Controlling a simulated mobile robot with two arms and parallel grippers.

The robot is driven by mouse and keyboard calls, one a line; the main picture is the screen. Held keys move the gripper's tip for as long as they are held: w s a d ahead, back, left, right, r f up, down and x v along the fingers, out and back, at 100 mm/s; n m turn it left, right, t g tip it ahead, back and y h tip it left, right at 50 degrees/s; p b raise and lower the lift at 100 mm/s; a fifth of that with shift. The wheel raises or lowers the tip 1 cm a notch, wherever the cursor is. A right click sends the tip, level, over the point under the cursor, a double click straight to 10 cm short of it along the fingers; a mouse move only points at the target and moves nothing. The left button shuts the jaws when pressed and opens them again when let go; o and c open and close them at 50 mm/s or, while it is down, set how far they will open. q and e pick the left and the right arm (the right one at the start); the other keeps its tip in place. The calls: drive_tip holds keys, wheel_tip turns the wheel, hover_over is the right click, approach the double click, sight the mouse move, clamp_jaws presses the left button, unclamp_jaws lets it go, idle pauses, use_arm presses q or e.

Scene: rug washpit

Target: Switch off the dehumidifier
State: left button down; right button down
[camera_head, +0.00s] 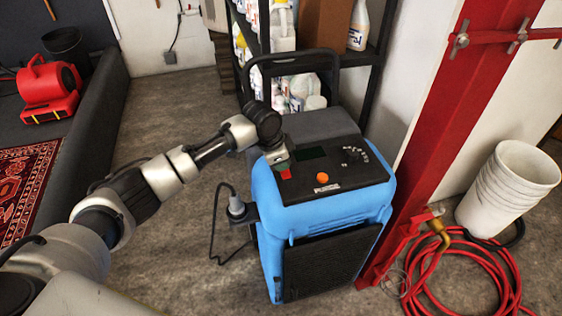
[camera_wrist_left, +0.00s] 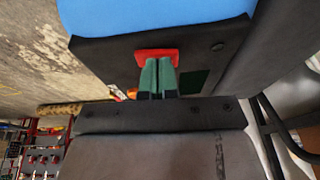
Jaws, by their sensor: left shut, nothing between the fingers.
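The dehumidifier (camera_head: 318,255) is a blue box with a dark sloped top panel and a black front grille, standing on the floor at centre right. Its panel carries a red switch (camera_head: 285,174), an orange knob (camera_head: 322,178), a dark display and a dial (camera_head: 353,155). My left gripper (camera_head: 283,167) is over the panel at the red switch. In the left wrist view its green-tipped fingers (camera_wrist_left: 158,76) are together and empty, their tips at the red switch (camera_wrist_left: 157,55); I cannot tell whether they press it. My right gripper is not in view.
A red post (camera_head: 430,140) stands close right of the dehumidifier. A red hose (camera_head: 470,270) and stacked white buckets (camera_head: 510,188) are farther right. A shelf with bottles (camera_head: 357,25) is behind. A red blower (camera_head: 48,88) sits at left. Floor at left is clear.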

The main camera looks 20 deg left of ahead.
sight(281, 173)
use_arm(q)
drive_tip(key=r+p, duration=0.4)
drive_tip(key=shift+s+d+r, duration=0.1)
drive_tip(key=shift+s+r, duration=0.2)
drive_tip(key=shift+r, duration=0.05)
drive_tip(key=s+v, duration=0.1)
drive_tip(key=v, duration=0.7)
drive_tip(key=shift+s+d+r, duration=0.3)
drive_tip(key=shift+s+d, duration=0.05)
